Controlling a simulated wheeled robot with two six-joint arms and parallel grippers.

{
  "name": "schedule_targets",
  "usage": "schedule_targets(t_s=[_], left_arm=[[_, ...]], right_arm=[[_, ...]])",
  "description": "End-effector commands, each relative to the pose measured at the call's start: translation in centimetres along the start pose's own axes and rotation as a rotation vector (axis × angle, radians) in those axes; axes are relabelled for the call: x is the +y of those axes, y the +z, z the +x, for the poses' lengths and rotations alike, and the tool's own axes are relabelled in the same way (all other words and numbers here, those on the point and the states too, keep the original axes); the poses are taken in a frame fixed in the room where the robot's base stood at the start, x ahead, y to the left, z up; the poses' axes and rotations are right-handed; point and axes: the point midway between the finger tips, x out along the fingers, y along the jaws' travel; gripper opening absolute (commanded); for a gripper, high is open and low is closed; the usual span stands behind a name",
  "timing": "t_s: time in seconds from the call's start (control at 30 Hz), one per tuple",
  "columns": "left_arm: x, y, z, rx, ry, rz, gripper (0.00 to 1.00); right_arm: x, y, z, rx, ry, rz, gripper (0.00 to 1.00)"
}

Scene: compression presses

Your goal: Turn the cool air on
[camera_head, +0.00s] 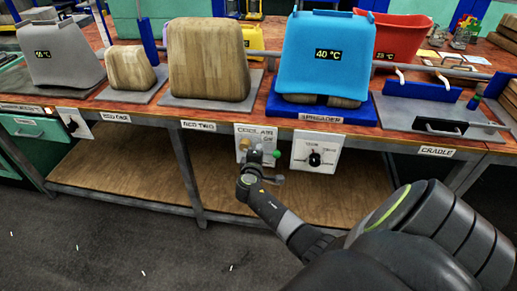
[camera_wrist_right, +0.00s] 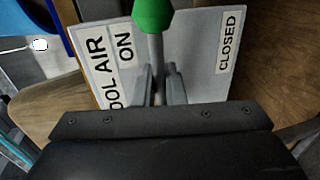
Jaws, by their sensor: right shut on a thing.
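The cool air panel (camera_head: 242,131) is a pale plate on the front of the bench, lettered COOL AIR and ON. In the right wrist view the panel (camera_wrist_right: 195,50) also shows a CLOSED label opposite ON. Its lever is a grey rod (camera_wrist_right: 155,48) with a green knob (camera_wrist_right: 153,14); the knob also shows in the head view (camera_head: 277,153). The lever points to the right in the head view, between the two labels. My right gripper (camera_head: 263,160) is shut on the rod below the knob; its fingers (camera_wrist_right: 161,82) partly hide the rod. My left gripper is out of view.
A white dial panel (camera_head: 304,161) with a black knob sits just right of the cool air panel. A blue 40 °C press (camera_head: 327,50) stands on the spreader above. Wooden forms, a grey press and the cradle line the bench; its lower shelf is empty.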

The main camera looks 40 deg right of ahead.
Motion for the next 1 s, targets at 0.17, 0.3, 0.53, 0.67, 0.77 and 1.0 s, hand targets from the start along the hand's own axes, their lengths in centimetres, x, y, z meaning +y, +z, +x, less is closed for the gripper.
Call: schedule_targets(t_s=[0.17, 0.3, 0.53, 0.67, 0.77, 1.0], left_arm=[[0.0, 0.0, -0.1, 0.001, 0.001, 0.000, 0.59], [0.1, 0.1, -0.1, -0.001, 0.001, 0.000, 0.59], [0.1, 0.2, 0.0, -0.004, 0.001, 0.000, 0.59], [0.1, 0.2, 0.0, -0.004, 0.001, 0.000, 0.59], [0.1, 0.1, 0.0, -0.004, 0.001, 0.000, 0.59], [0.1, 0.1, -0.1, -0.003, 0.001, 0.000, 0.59]], right_arm=[[0.4, -0.1, 0.1, 0.001, 0.006, -0.010, 0.00], [0.4, -0.1, 0.1, 0.000, 0.006, -0.010, 0.00], [0.4, -0.1, 0.1, 0.000, 0.006, -0.009, 0.22], [0.2, -0.1, 0.0, 0.000, 0.004, -0.009, 0.27], [0.2, -0.1, 0.0, -0.001, 0.003, -0.008, 0.27], [0.0, -0.1, -1.0, 0.001, 0.000, -0.006, 0.27]])
